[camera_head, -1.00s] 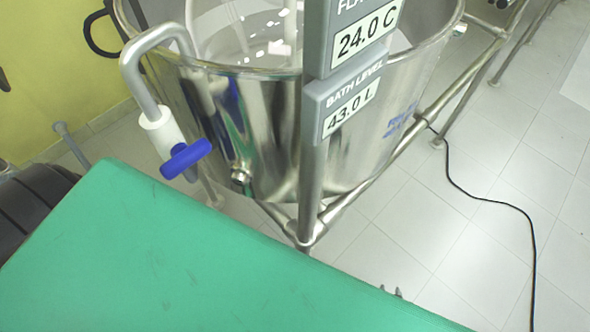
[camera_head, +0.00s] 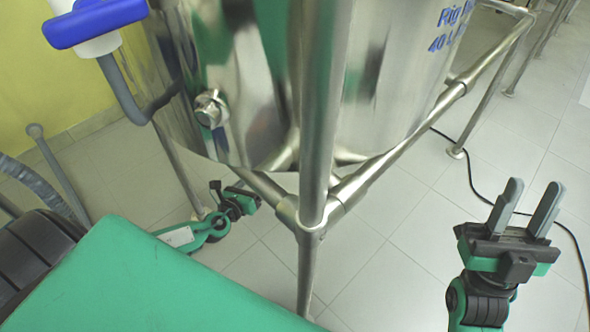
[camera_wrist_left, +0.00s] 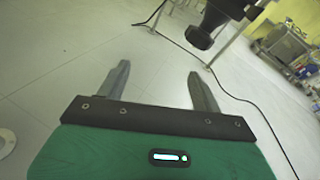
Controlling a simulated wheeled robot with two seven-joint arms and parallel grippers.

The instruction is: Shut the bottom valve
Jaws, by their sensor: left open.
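A valve with a blue handle (camera_head: 95,22) and a white body (camera_head: 98,46) sits on the side pipe at the top left. A metal fitting (camera_head: 210,108) sticks out low on the steel vessel (camera_head: 400,70). I cannot make out a bottom valve under the vessel. My left gripper (camera_head: 250,198) is low beneath the vessel, beside the frame. In the left wrist view its fingers (camera_wrist_left: 155,85) are apart and empty. A dark round-ended part (camera_wrist_left: 200,38) hangs beyond them; I cannot tell what it is. My right gripper (camera_head: 525,208) is open and empty, right of the frame.
A steel upright (camera_head: 322,110) and slanting frame tubes (camera_head: 400,155) stand between my two grippers. A black cable (camera_head: 475,185) lies on the tiled floor at right.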

